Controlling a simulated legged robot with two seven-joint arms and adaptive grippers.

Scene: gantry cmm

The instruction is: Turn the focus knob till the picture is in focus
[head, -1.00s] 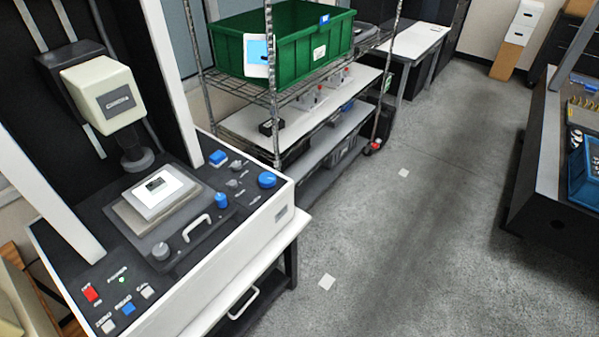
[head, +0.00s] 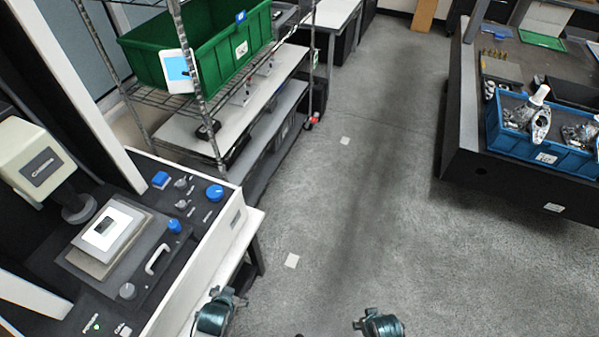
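A measuring machine with a cream head (head: 38,160) stands at the left. Under the head, a white block with a small dark-and-light window (head: 105,225) lies on a beige plate. Teal and dark ends of my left arm (head: 215,313) and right arm (head: 380,323) show at the bottom edge, apart from the knobs. I cannot make out their fingers.
A wire shelf holds a green bin (head: 200,45) and a white card with a blue panel (head: 179,70). A dark bench at the right carries a blue crate (head: 545,145) of metal parts.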

